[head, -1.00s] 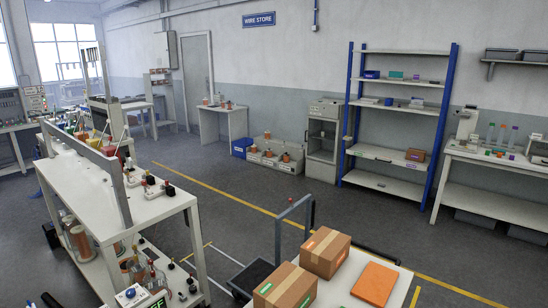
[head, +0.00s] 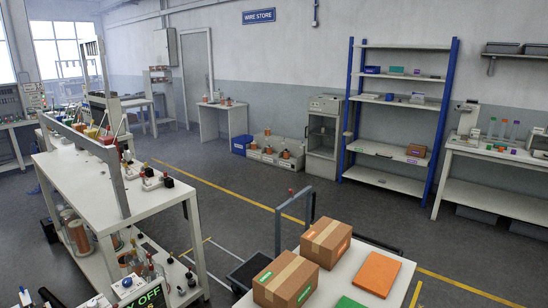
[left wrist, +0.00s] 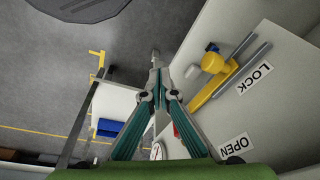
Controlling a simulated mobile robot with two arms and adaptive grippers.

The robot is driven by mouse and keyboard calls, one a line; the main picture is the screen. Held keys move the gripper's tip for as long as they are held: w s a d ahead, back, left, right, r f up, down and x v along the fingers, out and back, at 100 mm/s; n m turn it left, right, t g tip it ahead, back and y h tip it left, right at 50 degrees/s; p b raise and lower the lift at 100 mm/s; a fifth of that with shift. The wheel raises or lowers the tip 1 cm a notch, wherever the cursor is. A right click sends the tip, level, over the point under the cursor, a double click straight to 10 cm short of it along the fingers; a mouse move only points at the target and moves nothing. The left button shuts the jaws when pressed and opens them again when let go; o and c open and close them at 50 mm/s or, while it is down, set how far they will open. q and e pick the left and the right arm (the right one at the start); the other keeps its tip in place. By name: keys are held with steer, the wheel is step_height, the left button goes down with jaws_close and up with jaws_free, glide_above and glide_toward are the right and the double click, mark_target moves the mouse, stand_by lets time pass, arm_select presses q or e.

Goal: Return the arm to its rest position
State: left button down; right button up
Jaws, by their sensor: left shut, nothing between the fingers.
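My left gripper (left wrist: 155,62) shows in the left wrist view, its teal-sided fingers drawn together at the tips with nothing between them. To its right is a pale panel with a yellow lever handle (left wrist: 212,63) and the labels LOCK (left wrist: 254,80) and OPEN (left wrist: 236,146). The fingers appear apart from the lever, though the depth gap is hard to judge. Neither gripper shows in the head view, and my right gripper is in no view.
In the head view, two cardboard boxes (head: 325,243) and an orange panel (head: 378,274) lie on a white table at the front. A white workbench (head: 150,204) stands left. A blue-framed shelf (head: 382,184) stands at the back. Open floor (head: 225,178) lies between.

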arm_select(q)
steer(key=s+a+f+b, duration=0.1)
steer(key=s+f+b, duration=0.1)
steer(key=s+f, duration=0.7)
steer(key=s+a+f+g+b, duration=0.1)
steer(key=s+a+f+b, duration=0.1)
steer(key=s+f, duration=0.7)
step_height(320, 180, down, 6)
steer(key=shift+b, duration=0.7)
stand_by(0.9)
